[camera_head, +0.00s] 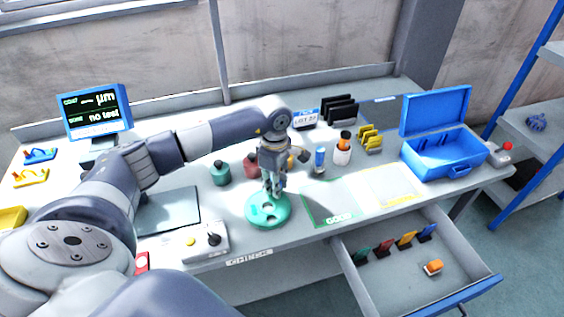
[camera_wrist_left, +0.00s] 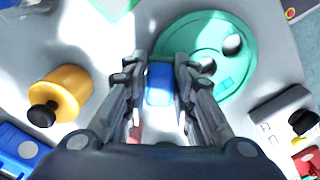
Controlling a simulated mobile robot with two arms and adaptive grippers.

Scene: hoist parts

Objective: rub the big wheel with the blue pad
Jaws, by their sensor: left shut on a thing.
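The big wheel (camera_head: 256,219) is a teal disc with round holes, lying flat near the front edge of the bench. It also shows in the left wrist view (camera_wrist_left: 243,72), at the upper right. My left gripper (camera_head: 273,191) points down over the wheel's far part. In the wrist view its fingers (camera_wrist_left: 168,95) are shut on the blue pad (camera_wrist_left: 160,82), whose blue top shows between them beside the wheel's holes. The pad is hidden by the fingers in the head view. I cannot tell whether it touches the wheel. My right gripper is not in view.
A control box (camera_head: 190,245) stands left of the wheel. Green and red jars (camera_head: 220,174) stand behind it. The green-framed GOOD area (camera_head: 330,208) is to the right. An open drawer (camera_head: 400,275) juts out in front, and an open blue case (camera_head: 440,150) stands at right.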

